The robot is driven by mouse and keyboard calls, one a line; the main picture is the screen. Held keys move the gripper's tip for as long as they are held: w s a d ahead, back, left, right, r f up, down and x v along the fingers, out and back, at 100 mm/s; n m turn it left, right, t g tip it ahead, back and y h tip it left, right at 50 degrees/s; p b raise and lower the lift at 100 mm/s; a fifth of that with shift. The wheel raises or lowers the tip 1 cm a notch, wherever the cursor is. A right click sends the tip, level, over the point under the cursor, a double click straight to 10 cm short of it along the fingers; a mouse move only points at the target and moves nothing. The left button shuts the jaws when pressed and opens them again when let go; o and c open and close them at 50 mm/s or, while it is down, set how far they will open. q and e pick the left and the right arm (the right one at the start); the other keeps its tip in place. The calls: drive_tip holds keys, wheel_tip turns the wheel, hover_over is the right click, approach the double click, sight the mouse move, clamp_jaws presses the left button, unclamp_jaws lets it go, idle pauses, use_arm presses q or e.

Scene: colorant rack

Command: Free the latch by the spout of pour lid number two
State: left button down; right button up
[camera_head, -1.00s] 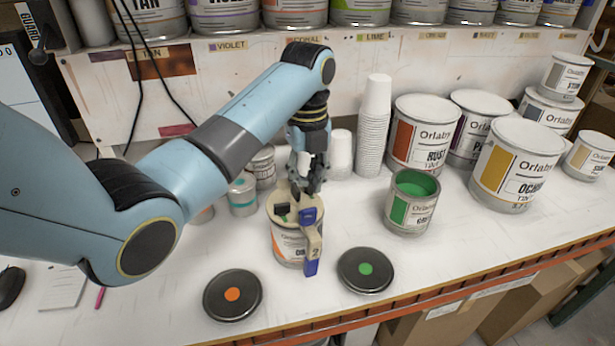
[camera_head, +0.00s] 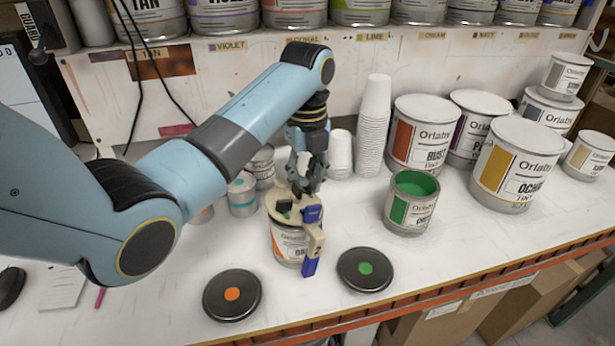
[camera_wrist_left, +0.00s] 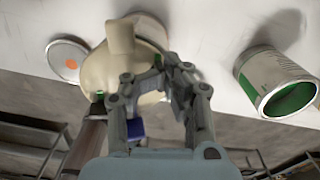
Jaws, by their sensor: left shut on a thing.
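The pour lid (camera_head: 293,216) is beige and sits on an open-topped-looking can with an orange label (camera_head: 288,243). It has a blue latch (camera_head: 312,214), a dark piece (camera_head: 284,205) and a beige arm at the front right with a blue end (camera_head: 310,267). The lid's number cannot be read now. In the left wrist view the lid (camera_wrist_left: 95,72) fills the upper left. My left gripper (camera_head: 303,188) is at the lid's back right, pointing down. Its fingers (camera_wrist_left: 163,72) are shut at the lid's edge; the exact part held is hidden. My right gripper is not in view.
An open green can (camera_head: 410,212) stands to the right. Two dark round lids, with an orange dot (camera_head: 232,297) and a green dot (camera_head: 365,270), lie in front. Stacked white cups (camera_head: 374,130) and large paint cans (camera_head: 420,140) stand behind. Small cans (camera_head: 243,196) stand at the left.

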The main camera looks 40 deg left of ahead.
use_arm(q)
drive_tip(key=shift+s+f+n, duration=0.1)
drive_tip(key=shift+n, duration=0.4)
idle(0.4)
idle(0.7)
drive_tip(key=c, duration=1.7)
unclamp_jaws()
drive_tip(key=shift+a, duration=0.1)
drive_tip(key=shift+m, duration=0.3)
